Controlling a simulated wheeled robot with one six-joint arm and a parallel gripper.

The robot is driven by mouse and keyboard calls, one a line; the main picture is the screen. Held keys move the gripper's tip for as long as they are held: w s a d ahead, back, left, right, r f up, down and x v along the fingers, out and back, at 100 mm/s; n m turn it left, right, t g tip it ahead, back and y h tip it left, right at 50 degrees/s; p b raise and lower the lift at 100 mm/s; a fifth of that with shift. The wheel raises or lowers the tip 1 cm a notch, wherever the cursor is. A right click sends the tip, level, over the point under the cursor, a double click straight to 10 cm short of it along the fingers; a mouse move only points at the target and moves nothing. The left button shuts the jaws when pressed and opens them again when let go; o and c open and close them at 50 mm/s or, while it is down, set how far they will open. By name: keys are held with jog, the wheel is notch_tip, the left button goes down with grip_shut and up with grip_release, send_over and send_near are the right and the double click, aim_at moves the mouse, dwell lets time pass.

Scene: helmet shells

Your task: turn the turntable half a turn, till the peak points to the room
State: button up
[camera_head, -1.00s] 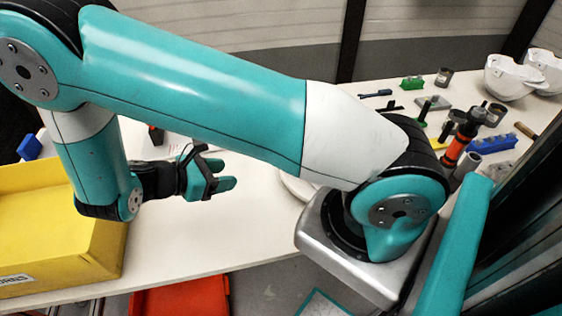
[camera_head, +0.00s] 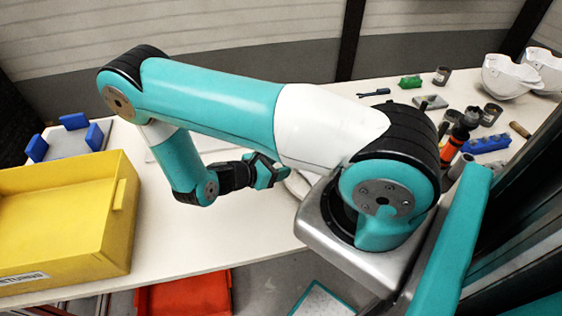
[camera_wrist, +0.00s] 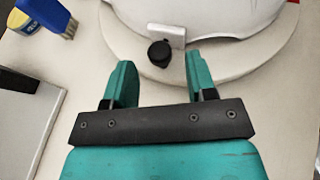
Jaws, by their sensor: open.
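My gripper (camera_wrist: 159,62) is open, its two teal fingers spread on either side of a black knob (camera_wrist: 159,53), which sits between the fingertips or just past them. The knob stands at the near edge of the round white turntable (camera_wrist: 245,60), in front of a small pale upright plate (camera_wrist: 166,35). A white helmet shell (camera_wrist: 215,14) sits on the turntable, cut off by the top of the wrist view; I cannot tell its peak. In the head view my gripper (camera_head: 268,172) is beside the turntable (camera_head: 299,186), mostly hidden behind my arm.
A yellow bin (camera_head: 60,220) stands at the table's left, with a blue-blocked fixture (camera_head: 72,138) behind it. White helmet shells (camera_head: 510,76) and several tools are at the right. In the wrist view a yellow tin and blue brush (camera_wrist: 58,18) lie upper left.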

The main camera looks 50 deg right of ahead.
jog(key=shift+x, duration=0.8)
grip_shut()
